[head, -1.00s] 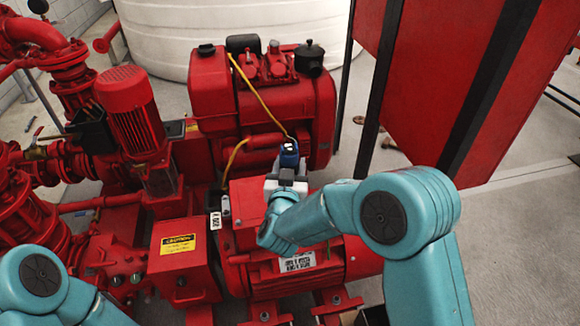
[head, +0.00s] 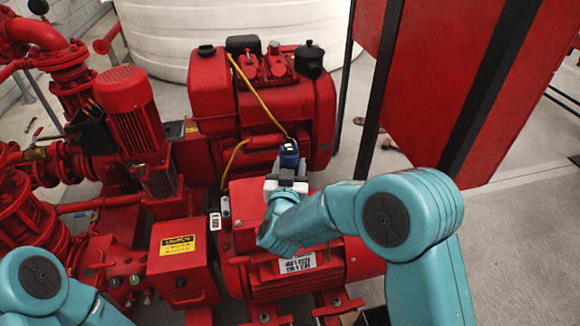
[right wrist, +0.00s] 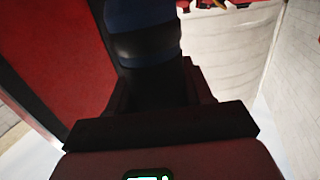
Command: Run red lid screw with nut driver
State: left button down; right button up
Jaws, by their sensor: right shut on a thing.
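My right gripper (head: 287,178) is shut on a blue and black tool, taken to be the nut driver (head: 289,154). It holds the tool above the red box with a flat top (head: 246,197) on the pumpset. In the right wrist view the nut driver (right wrist: 143,28) rises from between the dark fingers, its blue and black body cut off by the top edge. My gripper and forearm hide part of the red box's top. I cannot make out the lid screw or whether the tool touches anything. My left gripper is out of view; only its arm shows at lower left.
A red engine (head: 262,105) with a yellow cable stands behind the tool. A red motor (head: 132,112) and pipes are at left. A red box with a yellow label (head: 180,260) sits front left. A red panel (head: 465,80) stands at right, a white tank (head: 160,45) behind.

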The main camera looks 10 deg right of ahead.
jog(key=shift+f+b, duration=0.35)
jog(key=shift+b, duration=0.25)
dwell(1.6)
jog(key=shift+r, duration=0.15)
